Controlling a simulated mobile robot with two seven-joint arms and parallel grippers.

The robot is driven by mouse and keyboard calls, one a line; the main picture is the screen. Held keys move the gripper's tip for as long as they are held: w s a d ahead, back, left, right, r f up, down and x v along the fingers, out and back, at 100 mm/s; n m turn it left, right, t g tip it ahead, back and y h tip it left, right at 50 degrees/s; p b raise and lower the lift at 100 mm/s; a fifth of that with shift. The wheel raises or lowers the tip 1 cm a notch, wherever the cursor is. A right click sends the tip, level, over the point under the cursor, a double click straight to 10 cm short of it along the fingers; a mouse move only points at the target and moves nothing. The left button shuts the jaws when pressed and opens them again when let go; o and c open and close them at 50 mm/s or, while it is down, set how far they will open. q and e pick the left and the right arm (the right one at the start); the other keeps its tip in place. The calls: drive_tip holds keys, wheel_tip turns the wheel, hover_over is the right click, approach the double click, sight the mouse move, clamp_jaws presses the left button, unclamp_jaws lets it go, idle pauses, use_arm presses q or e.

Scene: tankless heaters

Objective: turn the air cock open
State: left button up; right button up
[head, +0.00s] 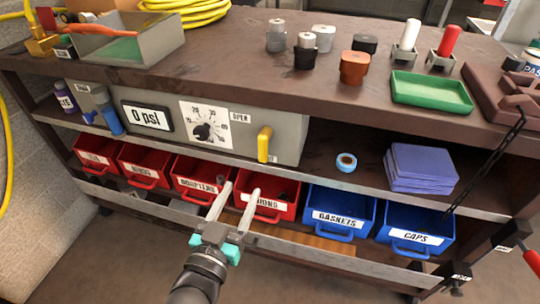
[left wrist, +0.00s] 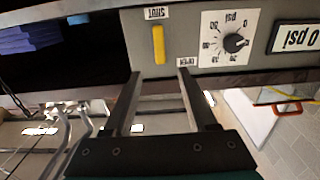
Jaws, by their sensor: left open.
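The air cock is a yellow lever handle (head: 264,144) on the front of a grey panel box (head: 285,130). It stands roughly vertical, with the OPEN label (head: 240,117) above left and a small label low on its right. In the left wrist view, which is upside down, the yellow handle (left wrist: 158,44) lies just beyond the fingertips, near the SHUT label (left wrist: 157,13); the OPEN label (left wrist: 187,62) is by the right finger. My left gripper (head: 239,188) is open and empty, below and in front of the handle, apart from it. Its fingers (left wrist: 159,76) point toward the handle.
The box also carries a dial (head: 207,124) and a 0 psi display (head: 147,116). Red bins (head: 195,172) and blue bins (head: 340,212) sit on the shelf below. A tape roll (head: 346,162) and blue pads (head: 420,165) lie right of the box. The workbench top (head: 225,60) overhangs it.

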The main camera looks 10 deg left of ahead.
sight(262, 149)
use_arm(q)
drive_tip(key=w+b, duration=0.1)
drive_tip(key=w, duration=0.3)
drive_tip(key=w+b, duration=0.1)
drive_tip(key=w, duration=0.4)
drive_tip(key=w+b, duration=0.2)
drive_tip(key=w, duration=0.2)
drive_tip(key=shift+w+d, duration=0.2)
drive_tip(key=shift+d, duration=0.1)
drive_tip(key=shift+w, duration=0.85)
use_arm(e)
wheel_tip(262, 149, up, 10)
drive_tip(key=w+t, duration=0.1)
drive_tip(key=w, duration=0.2)
drive_tip(key=shift+a+f+t, duration=0.15)
drive_tip(key=shift+f+t, duration=0.1)
drive_tip(key=shift+t, duration=0.15)
use_arm(q)
drive_tip(key=shift+c, duration=0.2)
clamp_jaws()
